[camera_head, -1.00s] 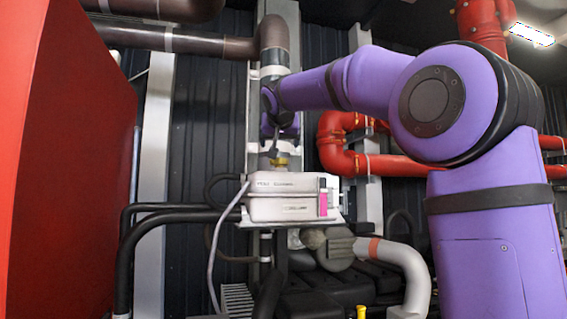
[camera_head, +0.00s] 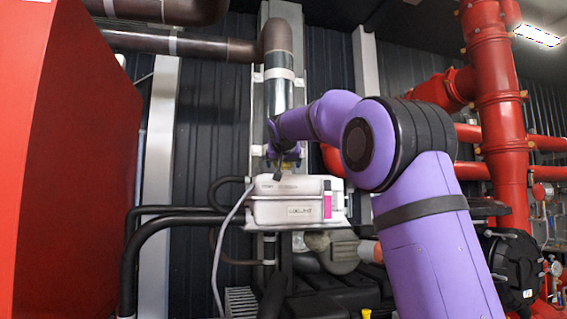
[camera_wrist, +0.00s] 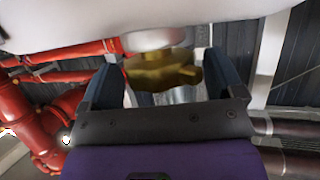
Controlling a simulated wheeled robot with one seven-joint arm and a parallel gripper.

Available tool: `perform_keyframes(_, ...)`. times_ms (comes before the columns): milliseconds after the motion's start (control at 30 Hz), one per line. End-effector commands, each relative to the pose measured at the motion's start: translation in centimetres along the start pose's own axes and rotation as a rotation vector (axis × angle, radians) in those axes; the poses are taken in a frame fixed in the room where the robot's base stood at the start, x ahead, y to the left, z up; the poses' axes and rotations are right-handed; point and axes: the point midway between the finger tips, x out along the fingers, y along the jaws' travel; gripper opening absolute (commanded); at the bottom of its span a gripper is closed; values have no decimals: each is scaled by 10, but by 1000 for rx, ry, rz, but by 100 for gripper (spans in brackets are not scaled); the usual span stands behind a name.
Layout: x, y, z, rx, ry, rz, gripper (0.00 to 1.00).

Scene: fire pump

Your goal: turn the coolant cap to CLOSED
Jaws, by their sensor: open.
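The brass-coloured coolant cap (camera_wrist: 160,70) sits on a short neck of the pale coolant tank (camera_wrist: 170,20) in the wrist view. My gripper (camera_wrist: 162,62) is open, with one dark finger on each side of the cap. In the head view, my gripper (camera_head: 285,160) is just above the top of the white tank (camera_head: 285,205), and the cap is mostly hidden there. I cannot read any OPEN or CLOSED marking on the cap.
A large red panel (camera_head: 75,160) stands at the left. Black hoses (camera_head: 165,225) and a thin grey hose (camera_head: 218,245) run beside the tank. A silver vertical pipe (camera_head: 278,95) rises behind it.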

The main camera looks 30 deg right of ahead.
Motion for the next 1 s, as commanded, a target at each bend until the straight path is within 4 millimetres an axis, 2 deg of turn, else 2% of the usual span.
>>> perform_keyframes(167,0,0,0,0,0,0,87)
perform_keyframes(400,0,0,0,0,0,-1,38)
perform_keyframes(733,-1,0,0,-9,0,-28,38)
perform_keyframes(1000,0,3,-1,-53,1,-138,38)
